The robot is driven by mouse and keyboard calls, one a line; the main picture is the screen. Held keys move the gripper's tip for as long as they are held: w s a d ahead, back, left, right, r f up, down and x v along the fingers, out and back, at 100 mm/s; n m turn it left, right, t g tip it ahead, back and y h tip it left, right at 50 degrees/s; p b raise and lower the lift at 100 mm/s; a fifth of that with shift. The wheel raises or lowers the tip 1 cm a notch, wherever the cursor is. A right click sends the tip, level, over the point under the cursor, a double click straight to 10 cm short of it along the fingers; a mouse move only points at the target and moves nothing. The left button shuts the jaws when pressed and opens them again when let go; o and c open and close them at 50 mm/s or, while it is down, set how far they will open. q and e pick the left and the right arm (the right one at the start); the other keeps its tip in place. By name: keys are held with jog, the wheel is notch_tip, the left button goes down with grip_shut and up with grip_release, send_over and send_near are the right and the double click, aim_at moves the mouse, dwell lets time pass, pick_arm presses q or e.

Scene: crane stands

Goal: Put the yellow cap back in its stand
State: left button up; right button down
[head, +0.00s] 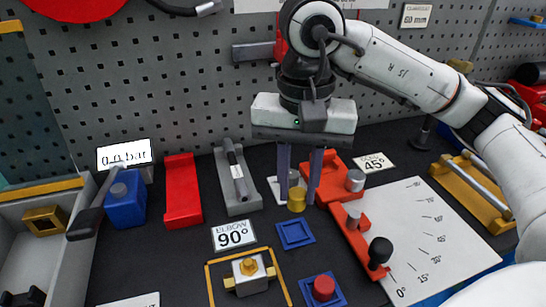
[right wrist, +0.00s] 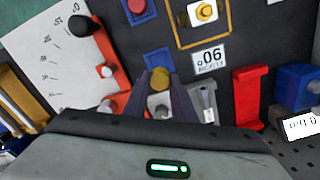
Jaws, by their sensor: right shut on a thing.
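The yellow cap (head: 297,200) is a small round piece between the fingertips of my right gripper (head: 297,194). The gripper points down and is shut on it. The cap also shows between the fingers in the right wrist view (right wrist: 160,78). A blue square stand (head: 295,234) lies on the bench just in front of the cap, its middle empty. A second blue stand (head: 339,298) nearer the front holds a red cap (head: 323,288). A grey cylinder on a pale base (head: 272,189) shows behind the fingers, partly hidden. My left gripper is not in view.
A red angled fixture (head: 352,235) with a black knob (head: 380,250) stands to the right beside a white angle chart (head: 425,225). A yellow-framed fitting (head: 250,272) lies front left. Grey (head: 240,203) and red (head: 182,195) holders stand left. A pegboard closes the back.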

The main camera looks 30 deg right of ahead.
jog(key=shift+w, duration=0.1)
jog(key=shift+s+r, duration=0.1)
jog(key=shift+s, duration=0.2)
jog(key=b, duration=0.5)
send_over(295, 233)
notch_tip(295, 233, down, 4)
jog(key=shift+f, duration=0.2)
jog(key=shift+f+b, duration=0.4)
jog(key=shift+f, duration=0.35)
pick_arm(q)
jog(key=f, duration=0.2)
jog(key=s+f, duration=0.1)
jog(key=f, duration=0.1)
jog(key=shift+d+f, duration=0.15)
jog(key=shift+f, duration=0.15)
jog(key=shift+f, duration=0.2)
pick_arm(e)
jog(key=shift+f, duration=0.1)
